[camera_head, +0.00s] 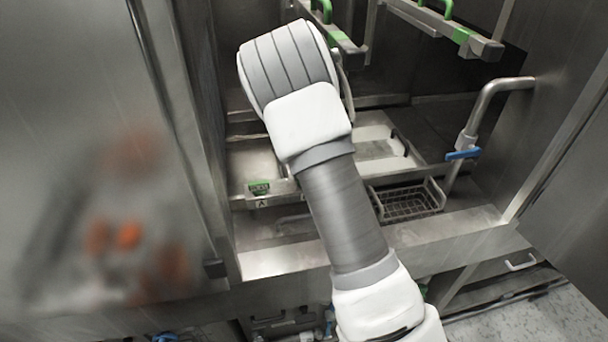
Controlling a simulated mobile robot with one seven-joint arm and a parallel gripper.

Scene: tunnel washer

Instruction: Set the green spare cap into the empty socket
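A small green piece (259,187) sits at the front left of a steel tray (245,160) inside the washer opening, with a letter A on the rim below it. It may be the green spare cap, but it is too small to be sure. More green parts sit on the spray bars (470,42) at the top. I cannot make out an empty socket. My arm reaches up through the middle of the view and covers part of the tray. My gripper is not visible, hidden beyond the arm's last links.
A wire basket (408,201) stands right of my arm. A bent steel pipe (484,110) with a blue lever (463,154) stands at the right. A steel sill (280,261) crosses the front. A steel panel (90,150) with blurred orange reflections fills the left.

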